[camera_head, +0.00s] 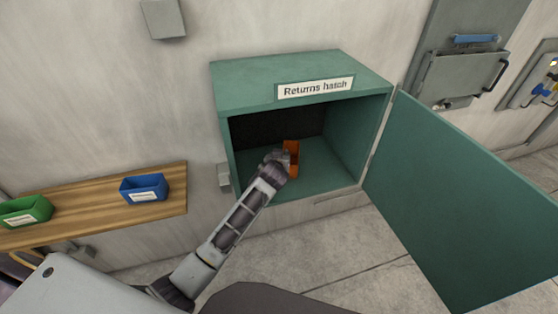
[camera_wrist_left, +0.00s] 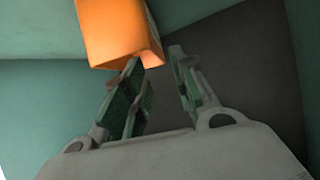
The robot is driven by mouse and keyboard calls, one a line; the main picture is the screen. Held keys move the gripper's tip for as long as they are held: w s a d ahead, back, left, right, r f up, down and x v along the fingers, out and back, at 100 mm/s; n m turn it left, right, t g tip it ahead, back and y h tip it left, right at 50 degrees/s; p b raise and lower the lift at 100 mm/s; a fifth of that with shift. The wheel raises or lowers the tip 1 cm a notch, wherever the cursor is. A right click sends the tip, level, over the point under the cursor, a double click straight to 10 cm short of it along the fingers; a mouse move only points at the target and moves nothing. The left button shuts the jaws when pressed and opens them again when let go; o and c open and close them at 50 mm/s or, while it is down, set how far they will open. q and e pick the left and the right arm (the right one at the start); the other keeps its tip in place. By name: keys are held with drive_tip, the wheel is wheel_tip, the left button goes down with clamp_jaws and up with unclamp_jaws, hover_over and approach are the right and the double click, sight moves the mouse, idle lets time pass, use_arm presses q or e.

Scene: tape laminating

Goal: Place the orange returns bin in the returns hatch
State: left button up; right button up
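The returns hatch (camera_head: 300,74) is a green box on the wall with a "Returns hatch" label, and its door (camera_head: 460,205) stands open to the right. The orange returns bin (camera_head: 291,158) is inside the hatch, around the middle of its opening. My left gripper (camera_head: 278,163) reaches into the hatch at the bin's left side and hides part of it. In the left wrist view the bin (camera_wrist_left: 118,30) is at the top, close to the fingertips. The left fingers (camera_wrist_left: 155,55) are apart with a visible gap. Whether they touch the bin is unclear. My right gripper is out of view.
A wooden shelf (camera_head: 100,208) at the left holds a blue bin (camera_head: 144,187) and a green bin (camera_head: 25,210). A grey wall panel (camera_head: 465,75) is at the upper right. The hatch floor (camera_head: 330,170) is clear right of the bin.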

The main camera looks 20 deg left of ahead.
use_arm(q)
drive_tip(key=shift+v, duration=2.1)
